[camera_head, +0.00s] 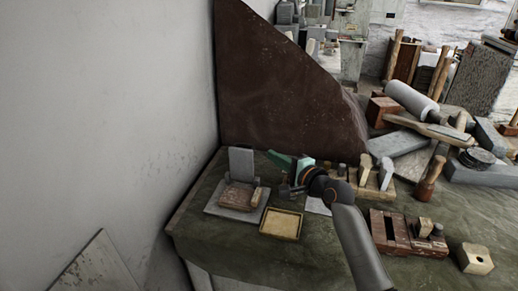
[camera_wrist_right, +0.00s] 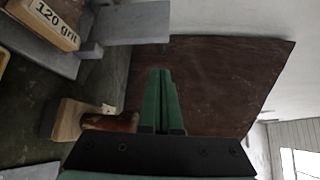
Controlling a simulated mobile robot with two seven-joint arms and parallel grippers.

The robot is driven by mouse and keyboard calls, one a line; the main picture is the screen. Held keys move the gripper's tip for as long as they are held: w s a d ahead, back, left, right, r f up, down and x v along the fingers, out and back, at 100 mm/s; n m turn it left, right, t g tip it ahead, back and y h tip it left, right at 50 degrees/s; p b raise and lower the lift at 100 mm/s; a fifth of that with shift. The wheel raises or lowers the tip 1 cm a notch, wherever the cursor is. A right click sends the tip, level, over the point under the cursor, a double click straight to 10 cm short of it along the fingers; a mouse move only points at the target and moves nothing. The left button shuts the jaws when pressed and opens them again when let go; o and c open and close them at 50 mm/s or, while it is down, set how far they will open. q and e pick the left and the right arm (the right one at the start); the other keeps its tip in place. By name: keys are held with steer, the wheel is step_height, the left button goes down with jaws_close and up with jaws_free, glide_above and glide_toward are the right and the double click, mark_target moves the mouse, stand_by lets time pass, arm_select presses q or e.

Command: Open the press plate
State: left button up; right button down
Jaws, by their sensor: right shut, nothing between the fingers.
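The press is a grey base (camera_head: 212,207) at the left end of the bench, with a grey plate (camera_head: 241,163) standing upright at its back. A reddish-brown block (camera_head: 237,197) lies on the base in front of the plate. My right gripper (camera_head: 276,158) has green fingers, is shut and empty, and is just right of the plate, apart from it. In the right wrist view, the shut fingers (camera_wrist_right: 161,75) point toward the brown panel, and the grey plate (camera_wrist_right: 140,22) shows at upper left. My left gripper is not in view.
A shallow yellowish tray (camera_head: 281,224) sits in front. Wooden-handled tools (camera_head: 375,177) stand right of my gripper. A large dark brown panel (camera_head: 275,90) rises behind the bench (camera_head: 225,238).

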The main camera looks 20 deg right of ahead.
mark_target(244, 161)
steer(key=r+x, duration=0.1)
steer(key=x, duration=0.6)
steer(key=shift+w+f, duration=0.2)
steer(key=shift+f, duration=0.3)
steer(key=shift+a+b, duration=0.1)
steer(key=shift+b, duration=0.2)
